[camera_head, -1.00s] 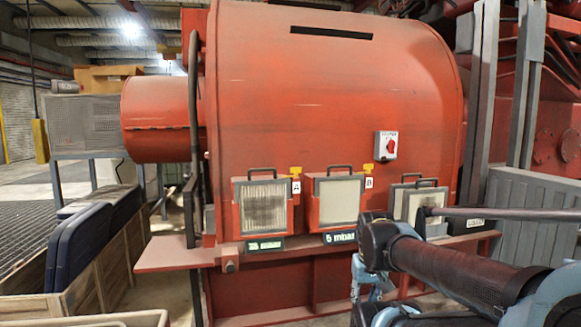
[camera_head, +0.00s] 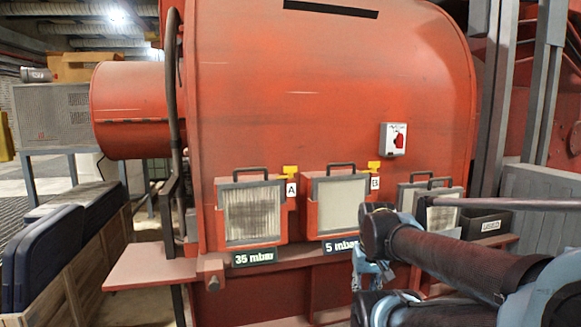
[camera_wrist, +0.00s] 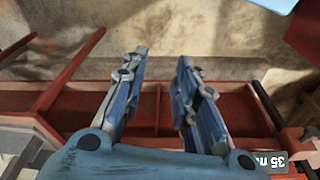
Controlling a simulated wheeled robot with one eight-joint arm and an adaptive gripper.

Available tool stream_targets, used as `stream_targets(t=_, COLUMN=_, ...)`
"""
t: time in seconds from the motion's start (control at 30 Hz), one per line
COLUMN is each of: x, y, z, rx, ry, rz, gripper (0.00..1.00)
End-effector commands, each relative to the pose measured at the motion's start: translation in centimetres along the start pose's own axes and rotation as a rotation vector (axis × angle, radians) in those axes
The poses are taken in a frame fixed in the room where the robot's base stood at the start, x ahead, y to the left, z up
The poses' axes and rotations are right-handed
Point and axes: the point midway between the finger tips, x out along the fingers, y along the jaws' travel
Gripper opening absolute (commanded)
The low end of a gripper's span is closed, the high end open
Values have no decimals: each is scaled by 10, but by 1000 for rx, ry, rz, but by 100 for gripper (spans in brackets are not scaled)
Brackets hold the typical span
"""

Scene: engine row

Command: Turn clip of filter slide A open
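Filter slide A (camera_head: 253,213) is a framed panel with a dirty, streaked filter and a dark top handle, in the left red housing. Its yellow clip (camera_head: 290,171) is at the housing's upper right, above the label A (camera_head: 291,189). Filter slide B (camera_head: 340,203) sits to its right, paler, with its own yellow clip (camera_head: 374,166). My gripper shows in the wrist view (camera_wrist: 158,75), its two blue fingers apart with nothing between them, pointing down past the red ledge. In the head view my arm is at lower right, well away from clip A.
A display reading 35 mbar (camera_head: 254,257) is below slide A, and one reading 5 mbar (camera_head: 341,246) below slide B. Spare slides (camera_head: 413,196) and a dark bin (camera_head: 487,224) stand at right. A switch box (camera_head: 393,139) is above. A red ledge (camera_head: 150,268) juts out.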

Motion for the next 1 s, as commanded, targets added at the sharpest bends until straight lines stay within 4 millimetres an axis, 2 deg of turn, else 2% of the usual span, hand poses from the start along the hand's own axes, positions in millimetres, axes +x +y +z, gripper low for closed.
stream_targets(t=0.07, x=-7, y=0, z=5, rx=4, ry=9, rz=0, gripper=28)
stream_targets(t=0.13, x=-16, y=-1, z=0, rx=19, ry=9, rz=-1, gripper=28)
stream_targets(t=0.27, x=-47, y=-5, z=-27, rx=84, ry=-2, rz=-6, gripper=28)
stream_targets(t=0.6, x=-175, y=-36, z=-143, rx=405, ry=-54, rz=-9, gripper=28)
stream_targets(t=0.8, x=-241, y=-63, z=-210, rx=601, ry=-85, rz=2, gripper=28)
stream_targets(t=1.0, x=-298, y=-96, z=-273, rx=796, ry=-113, rz=23, gripper=28)
